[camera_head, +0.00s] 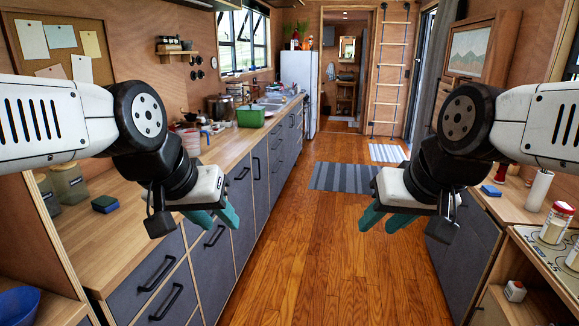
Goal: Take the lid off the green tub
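A green tub (250,117) stands on the left counter, well ahead of me, near the sink. It is small in view, and I cannot make out a separate lid on it. My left gripper (218,221) hangs in front of the left cabinets, with its teal fingers apart and nothing between them. My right gripper (381,222) hangs over the floor at the right, also with its fingers apart and empty. Both grippers are far from the tub and much nearer to me.
A lower counter with a paper roll (539,190) stands right. The wooden floor between is open, with striped rugs (344,177).

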